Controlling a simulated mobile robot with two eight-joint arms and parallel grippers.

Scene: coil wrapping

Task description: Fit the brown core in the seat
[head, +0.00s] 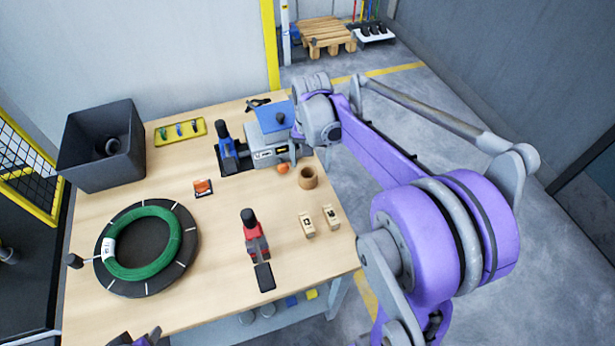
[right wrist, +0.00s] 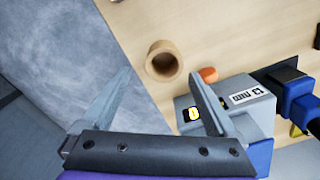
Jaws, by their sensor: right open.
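The brown core (head: 308,178) is a short hollow cylinder standing upright near the table's right edge. It also shows in the right wrist view (right wrist: 163,60), beyond the gap between my right gripper's fingers. My right gripper (right wrist: 160,75) is open and empty, with its fingers apart from the core. In the head view it is mostly hidden by my own wrist. A grey machine (head: 268,152) with a blue top and an orange knob (head: 283,168) is beside the core. I cannot tell which part is the seat. Part of my left gripper (head: 140,338) shows at the bottom edge, its jaws unclear.
A green coil (head: 158,240) lies on a black turntable (head: 188,246) at the left. The table's middle has bare room.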

